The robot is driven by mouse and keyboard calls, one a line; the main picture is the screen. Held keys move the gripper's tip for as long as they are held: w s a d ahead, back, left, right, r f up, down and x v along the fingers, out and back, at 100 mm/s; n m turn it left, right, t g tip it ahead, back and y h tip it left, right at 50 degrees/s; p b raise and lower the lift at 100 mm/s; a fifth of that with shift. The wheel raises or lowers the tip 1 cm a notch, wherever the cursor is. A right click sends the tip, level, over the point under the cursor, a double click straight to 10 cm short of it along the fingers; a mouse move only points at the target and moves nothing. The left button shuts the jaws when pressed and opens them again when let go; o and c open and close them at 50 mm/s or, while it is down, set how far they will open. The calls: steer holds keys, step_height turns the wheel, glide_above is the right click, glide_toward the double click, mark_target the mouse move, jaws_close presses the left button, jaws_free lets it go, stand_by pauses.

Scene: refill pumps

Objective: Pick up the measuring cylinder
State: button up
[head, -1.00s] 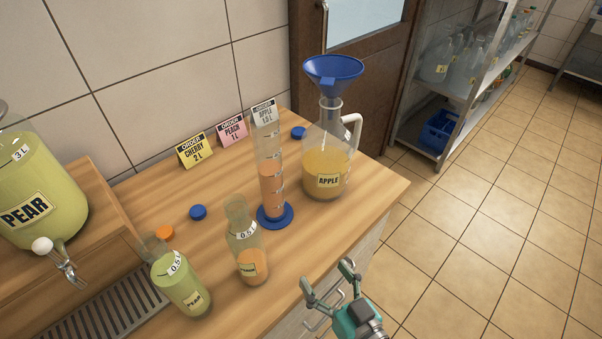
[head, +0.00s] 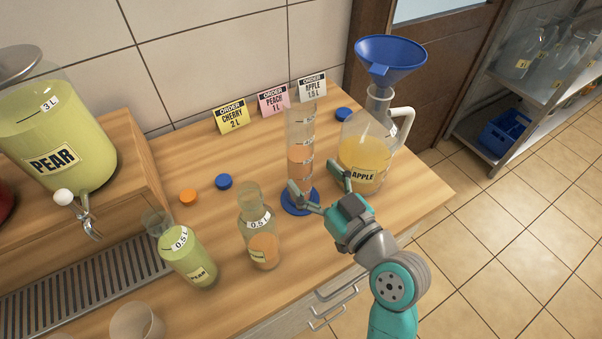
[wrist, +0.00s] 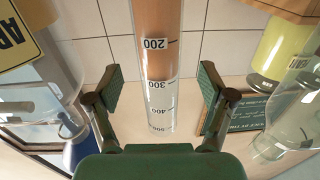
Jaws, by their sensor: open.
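The measuring cylinder (head: 300,133) is tall and clear with a blue round base (head: 291,203). It stands upright on the wooden counter, partly filled with orange liquid. My gripper (head: 318,183) is open at its lower part in the head view, with one finger overlapping the base and the other to the right. In the wrist view the cylinder (wrist: 158,65) appears upside down, between my two open fingers (wrist: 158,92), with gaps on both sides. The fingers are not closed on it. Its base is outside the wrist view.
The apple jug (head: 362,165) with a blue funnel (head: 390,58) stands close on the right. A peach-coloured bottle (head: 262,235) and pear bottle (head: 188,255) stand to the left. Order cards (head: 272,101) are behind. Blue caps (head: 223,181) and an orange cap (head: 188,197) lie on the counter.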

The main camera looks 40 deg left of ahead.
mark_target(308, 173)
steer(key=shift+f+x, duration=0.2)
steer(key=shift+x, duration=0.65)
steer(key=shift+f+x, duration=0.2)
steer(key=shift+x, duration=0.7)
steer(key=shift+f+x, duration=0.15)
steer(key=shift+x, duration=0.7)
steer(key=shift+c, duration=0.2)
jaws_close()
